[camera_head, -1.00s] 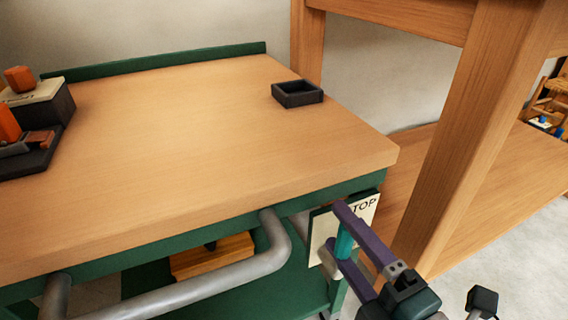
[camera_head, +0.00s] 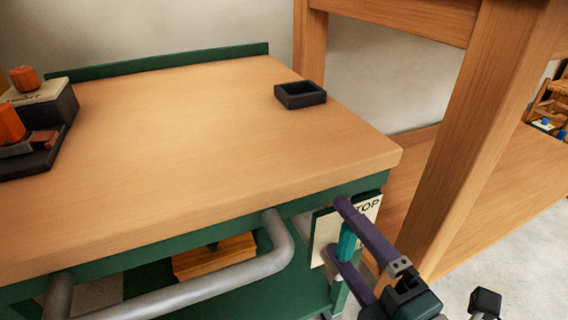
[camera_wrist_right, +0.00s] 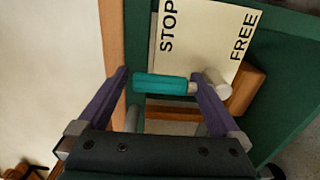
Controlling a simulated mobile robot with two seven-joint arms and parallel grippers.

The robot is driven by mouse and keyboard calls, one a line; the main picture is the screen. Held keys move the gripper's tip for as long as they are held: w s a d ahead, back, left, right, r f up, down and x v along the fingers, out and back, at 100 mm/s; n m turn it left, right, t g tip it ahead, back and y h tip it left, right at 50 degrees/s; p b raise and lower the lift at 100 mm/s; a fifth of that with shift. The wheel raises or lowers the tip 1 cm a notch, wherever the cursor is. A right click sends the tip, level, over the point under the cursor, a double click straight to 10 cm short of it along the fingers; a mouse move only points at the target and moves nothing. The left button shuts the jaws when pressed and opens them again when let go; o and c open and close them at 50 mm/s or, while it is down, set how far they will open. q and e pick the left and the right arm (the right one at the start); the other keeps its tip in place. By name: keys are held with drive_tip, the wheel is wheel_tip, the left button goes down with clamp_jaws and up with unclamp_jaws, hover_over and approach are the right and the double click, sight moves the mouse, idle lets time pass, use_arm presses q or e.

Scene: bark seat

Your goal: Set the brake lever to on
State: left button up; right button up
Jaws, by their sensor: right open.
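The brake lever has a teal handle (camera_head: 347,242) in front of a cream plate (camera_head: 327,238) on the green cart's end, below the tabletop. The plate reads STOP at its upper part in the head view. In the right wrist view the plate (camera_wrist_right: 205,30) shows STOP at left and FREE at right. There the teal handle (camera_wrist_right: 161,84) reaches left from a pale round pivot (camera_wrist_right: 218,84). My right gripper (camera_head: 339,228) is open, its purple fingers at either end of the handle, also in the wrist view (camera_wrist_right: 160,76). I cannot tell whether they touch it. My left gripper is out of view.
A grey push bar (camera_head: 200,287) runs along the cart's front, left of my right gripper. A wooden post (camera_head: 470,130) stands close on the right. A small black tray (camera_head: 300,94) sits on the mostly clear wooden top (camera_head: 190,150). Orange-handled items lie at far left.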

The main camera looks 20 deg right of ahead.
drive_tip(key=s+p, duration=0.2)
drive_tip(key=s, duration=0.8)
drive_tip(key=shift+d, duration=0.4)
